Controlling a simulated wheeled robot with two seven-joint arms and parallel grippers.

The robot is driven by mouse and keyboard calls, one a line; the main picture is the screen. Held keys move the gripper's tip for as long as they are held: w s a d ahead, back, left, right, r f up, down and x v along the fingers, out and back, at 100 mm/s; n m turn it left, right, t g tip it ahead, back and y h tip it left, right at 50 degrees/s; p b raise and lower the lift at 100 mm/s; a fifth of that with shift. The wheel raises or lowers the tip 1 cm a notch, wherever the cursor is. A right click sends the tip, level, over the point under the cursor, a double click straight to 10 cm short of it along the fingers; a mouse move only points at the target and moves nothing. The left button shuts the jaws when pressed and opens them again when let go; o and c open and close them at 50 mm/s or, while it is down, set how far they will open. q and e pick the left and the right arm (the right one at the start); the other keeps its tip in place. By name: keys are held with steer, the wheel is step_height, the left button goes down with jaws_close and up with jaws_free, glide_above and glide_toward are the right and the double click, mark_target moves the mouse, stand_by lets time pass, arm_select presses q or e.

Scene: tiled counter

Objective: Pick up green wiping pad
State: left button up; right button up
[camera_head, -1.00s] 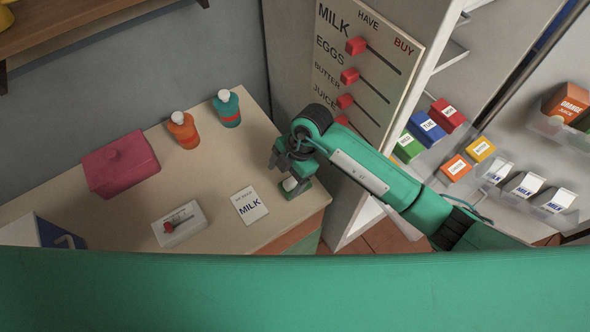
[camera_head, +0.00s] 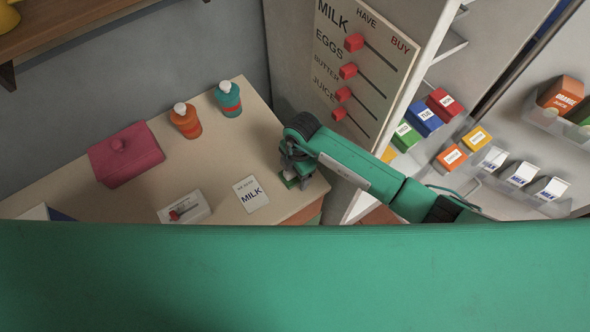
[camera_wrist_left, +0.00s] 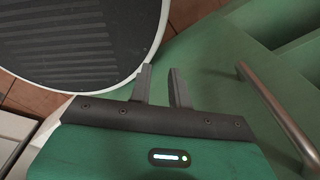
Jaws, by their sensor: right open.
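The green wiping pad (camera_head: 290,184), which has a white part on top, lies near the right end of the counter. My left gripper (camera_wrist_left: 162,84) shows only in the left wrist view. Its two fingers are apart with nothing between them.
A milk note (camera_head: 250,194) lies left of the pad. A pink box (camera_head: 126,158), an orange bottle (camera_head: 185,121) and a teal bottle (camera_head: 228,99) stand farther left. The shopping board (camera_head: 357,72) rises behind my right arm. A metal handle (camera_wrist_left: 278,112) is near my left gripper.

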steer(key=shift+c, duration=0.4)
steer(key=c, duration=1)
steer(key=shift+a+r+b, duration=0.15)
steer(key=shift+r+b, duration=0.05)
steer(key=shift+b, duration=0.4)
step_height(320, 180, up, 10)
steer(key=b, duration=0.2)
steer(key=shift+r+b, duration=0.15)
steer(key=shift+b, duration=0.2)
steer(key=s+a+b, duration=0.6)
steer(key=s+a, duration=0.5)
steer(key=a, duration=0.5)
steer(key=shift+a+r, duration=0.2)
steer(key=shift+r, duration=0.2)
